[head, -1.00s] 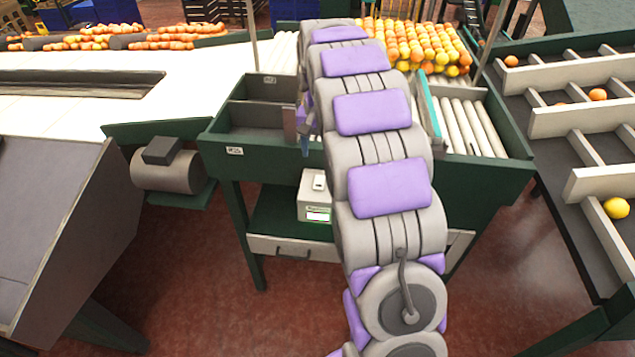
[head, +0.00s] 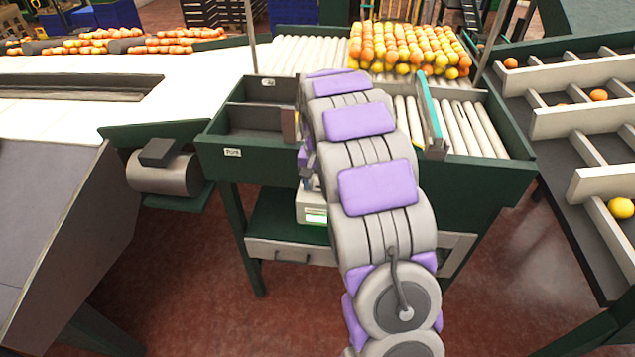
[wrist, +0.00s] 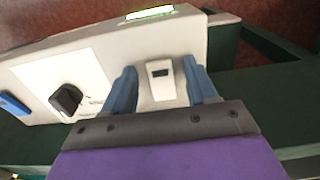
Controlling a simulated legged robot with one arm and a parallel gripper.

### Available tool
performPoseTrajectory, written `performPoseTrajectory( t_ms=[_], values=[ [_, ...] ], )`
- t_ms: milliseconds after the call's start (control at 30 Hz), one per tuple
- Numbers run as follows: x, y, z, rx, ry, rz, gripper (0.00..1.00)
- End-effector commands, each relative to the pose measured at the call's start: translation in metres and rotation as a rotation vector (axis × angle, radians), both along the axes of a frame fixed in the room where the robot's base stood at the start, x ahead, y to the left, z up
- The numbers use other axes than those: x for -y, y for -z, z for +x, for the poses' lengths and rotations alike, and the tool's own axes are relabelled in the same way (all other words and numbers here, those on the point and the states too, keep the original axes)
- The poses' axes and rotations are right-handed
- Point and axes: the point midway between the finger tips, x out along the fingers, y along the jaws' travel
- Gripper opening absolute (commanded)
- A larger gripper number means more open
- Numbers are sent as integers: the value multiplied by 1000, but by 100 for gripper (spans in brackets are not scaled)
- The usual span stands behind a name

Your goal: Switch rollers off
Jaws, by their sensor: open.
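The white control box (head: 311,207) with a lit green-and-white display (head: 315,216) stands under the roller table, partly hidden by my arm. In the wrist view, the box (wrist: 60,60) fills much of the picture. A pale rocker switch with a dark mark (wrist: 160,85) is on its face, beside a black rotary knob (wrist: 67,99). My gripper (wrist: 163,82) is open, with one blue finger on each side of the switch. I cannot tell whether the fingers touch the box. The rollers (head: 470,125) lie on the table above.
Several oranges and yellow fruits (head: 410,48) rest at the far end of the rollers. A blue part (wrist: 14,103) sits left of the knob. Sorting bins (head: 580,120) stand at right.

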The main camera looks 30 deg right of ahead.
Motion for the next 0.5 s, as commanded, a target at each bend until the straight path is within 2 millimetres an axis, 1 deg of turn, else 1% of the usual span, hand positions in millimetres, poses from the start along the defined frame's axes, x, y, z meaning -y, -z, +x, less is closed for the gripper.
performPoseTrajectory(
  t_ms=[67,500],
  values=[
    [0,0,0,0,0,0,56],
    [0,0,0,1,0,-1,14]
  ],
)
